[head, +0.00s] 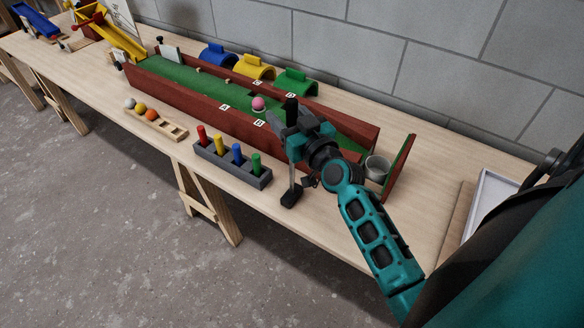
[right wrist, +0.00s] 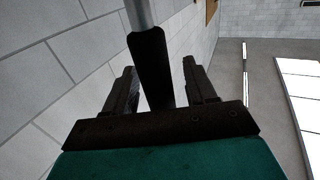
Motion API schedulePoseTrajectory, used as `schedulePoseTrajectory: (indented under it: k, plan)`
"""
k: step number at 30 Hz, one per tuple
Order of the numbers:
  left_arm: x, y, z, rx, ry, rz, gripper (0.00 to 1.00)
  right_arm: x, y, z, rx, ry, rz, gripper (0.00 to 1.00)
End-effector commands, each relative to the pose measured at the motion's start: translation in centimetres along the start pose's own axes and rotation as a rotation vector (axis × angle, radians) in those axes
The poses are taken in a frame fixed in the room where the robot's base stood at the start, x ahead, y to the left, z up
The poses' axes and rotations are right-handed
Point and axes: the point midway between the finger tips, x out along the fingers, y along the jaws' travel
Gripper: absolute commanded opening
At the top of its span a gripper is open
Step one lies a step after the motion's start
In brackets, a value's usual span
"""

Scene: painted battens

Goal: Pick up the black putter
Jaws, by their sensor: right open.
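The black putter (head: 291,104) is upright near the front edge of the table, in front of the green lane. Its black grip is at the top, a thin grey shaft runs down, and its black head (head: 291,198) is low at the tabletop. My right gripper (head: 290,127) is at the grip, with its jaws open. In the right wrist view the black grip (right wrist: 151,60) lies between the two separated fingers (right wrist: 161,85), with gaps showing on both sides. Part of the putter is hidden behind the gripper in the head view. My left gripper is out of view.
A red-walled green lane (head: 190,76) runs behind the putter, with a pink ball (head: 258,103) on it. A grey block with coloured pegs (head: 231,172) stands close to the left. A wooden ball rack (head: 158,124) is farther left; a grey cup (head: 377,168) is right.

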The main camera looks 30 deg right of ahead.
Motion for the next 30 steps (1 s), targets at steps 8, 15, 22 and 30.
schedulePoseTrajectory:
  k: [8, 15, 22, 30]
  plan:
    - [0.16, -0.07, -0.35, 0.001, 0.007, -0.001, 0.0, -0.04, 0.0, 0.0, 0.0, 0.0, 0.0, 0.36]
    - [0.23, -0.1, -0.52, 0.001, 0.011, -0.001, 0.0, -0.05, 0.0, -0.01, 0.0, 0.0, 0.0, 0.13]
    - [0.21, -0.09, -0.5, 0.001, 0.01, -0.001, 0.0, -0.02, 0.02, -0.15, 0.0, 0.004, 0.001, 0.0]
    - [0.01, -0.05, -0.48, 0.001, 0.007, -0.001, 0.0, 0.01, 0.02, -0.35, 0.0, 0.004, 0.001, 0.0]
